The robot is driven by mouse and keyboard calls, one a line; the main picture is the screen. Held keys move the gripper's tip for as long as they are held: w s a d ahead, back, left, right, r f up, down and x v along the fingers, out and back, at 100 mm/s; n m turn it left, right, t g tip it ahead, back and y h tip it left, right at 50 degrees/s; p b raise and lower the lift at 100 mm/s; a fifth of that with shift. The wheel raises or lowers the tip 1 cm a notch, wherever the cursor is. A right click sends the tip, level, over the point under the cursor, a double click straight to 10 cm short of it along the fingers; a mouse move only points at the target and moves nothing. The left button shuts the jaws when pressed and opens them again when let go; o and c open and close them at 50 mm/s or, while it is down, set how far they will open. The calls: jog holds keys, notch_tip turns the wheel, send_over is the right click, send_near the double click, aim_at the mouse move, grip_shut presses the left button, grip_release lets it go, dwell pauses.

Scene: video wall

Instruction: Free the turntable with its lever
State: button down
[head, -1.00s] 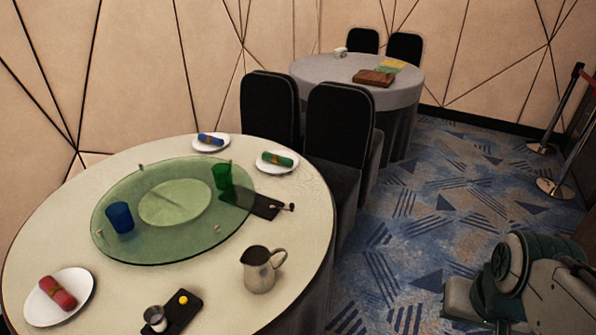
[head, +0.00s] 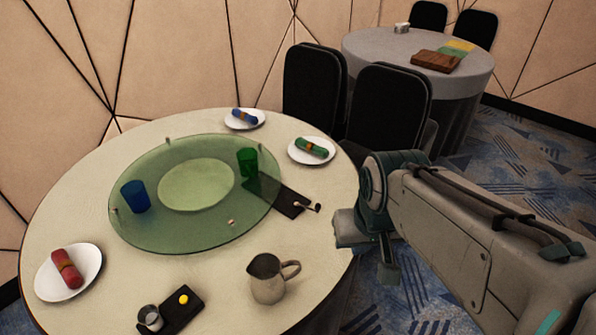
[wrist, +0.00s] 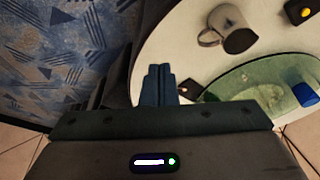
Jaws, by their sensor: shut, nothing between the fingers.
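The green glass turntable (head: 150,230) lies on the round cream table, with a blue cup (head: 135,196) and a green cup (head: 247,161) on it. A dark base plate (head: 275,195) reaches from under its right edge and carries a small lever (head: 308,206) at its outer end. In the wrist view the lever's plate (wrist: 190,90) shows just right of my fingers, with the turntable (wrist: 235,88) beyond. My gripper (head: 388,272) is beside the table's right edge, apart from the lever. Its fingers (wrist: 158,85) are shut and empty.
A metal jug (head: 266,280) stands near the table's front right; it also shows in the wrist view (wrist: 228,30). Plates with rolled napkins (head: 311,150) sit around the rim. A black tray (head: 172,312) lies in front. Black chairs (head: 388,115) stand behind the table.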

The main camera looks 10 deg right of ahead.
jog(key=shift+s+d, duration=0.15)
jog(key=w+f+m+h, duration=0.2)
jog(key=w+m, duration=0.2)
jog(key=w, duration=1.6)
jog(key=w+f+m, duration=0.3)
jog(key=w+f, duration=0.8)
jog(key=w, duration=0.3)
jog(key=shift+w+f, duration=0.35)
jog(key=shift+f, duration=0.05)
jog(key=shift+f, duration=0.1)
